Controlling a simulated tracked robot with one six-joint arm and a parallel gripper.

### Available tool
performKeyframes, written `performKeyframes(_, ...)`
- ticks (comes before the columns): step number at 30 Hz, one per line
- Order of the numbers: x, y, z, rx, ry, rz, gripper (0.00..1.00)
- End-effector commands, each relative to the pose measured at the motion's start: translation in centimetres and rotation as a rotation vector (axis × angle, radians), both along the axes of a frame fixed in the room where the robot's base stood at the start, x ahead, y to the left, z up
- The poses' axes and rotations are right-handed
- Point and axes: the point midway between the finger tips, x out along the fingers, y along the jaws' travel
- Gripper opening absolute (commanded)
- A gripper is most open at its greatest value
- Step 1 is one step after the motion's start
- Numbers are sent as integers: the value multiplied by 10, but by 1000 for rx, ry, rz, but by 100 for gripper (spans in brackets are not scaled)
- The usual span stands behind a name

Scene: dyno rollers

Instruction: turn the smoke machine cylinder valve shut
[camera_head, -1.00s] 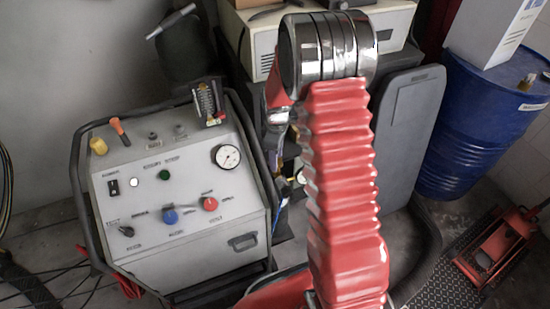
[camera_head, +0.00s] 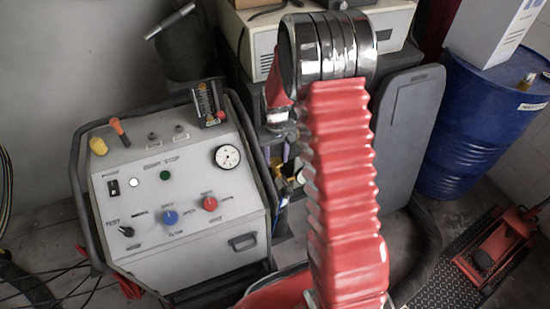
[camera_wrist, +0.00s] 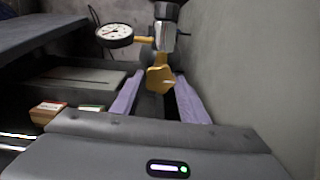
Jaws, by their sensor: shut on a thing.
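In the wrist view the cylinder valve has a metal body (camera_wrist: 166,36) with a yellow handle (camera_wrist: 159,74) below it. My gripper (camera_wrist: 158,82) has its two pale purple fingers on either side of the yellow handle and is shut on it. A round pressure gauge (camera_wrist: 115,33) is joined to the valve's left side by a yellow fitting. The dark cylinder below is mostly hidden behind the handle and fingers.
A grey control cabinet (camera_head: 180,200) with knobs and a dial stands left of my arm in the head view. A blue drum (camera_head: 475,135) and a red floor jack (camera_head: 495,250) are at right. In the wrist view a grey wall (camera_wrist: 250,70) stands close on the right.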

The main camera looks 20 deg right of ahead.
Motion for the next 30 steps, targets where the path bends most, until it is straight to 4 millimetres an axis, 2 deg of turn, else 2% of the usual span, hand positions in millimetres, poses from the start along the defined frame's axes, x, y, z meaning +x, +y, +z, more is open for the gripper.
performKeyframes(21,2,-1,1,0,-6,-674,18)
performKeyframes(30,2,-1,1,1,-7,-893,18)
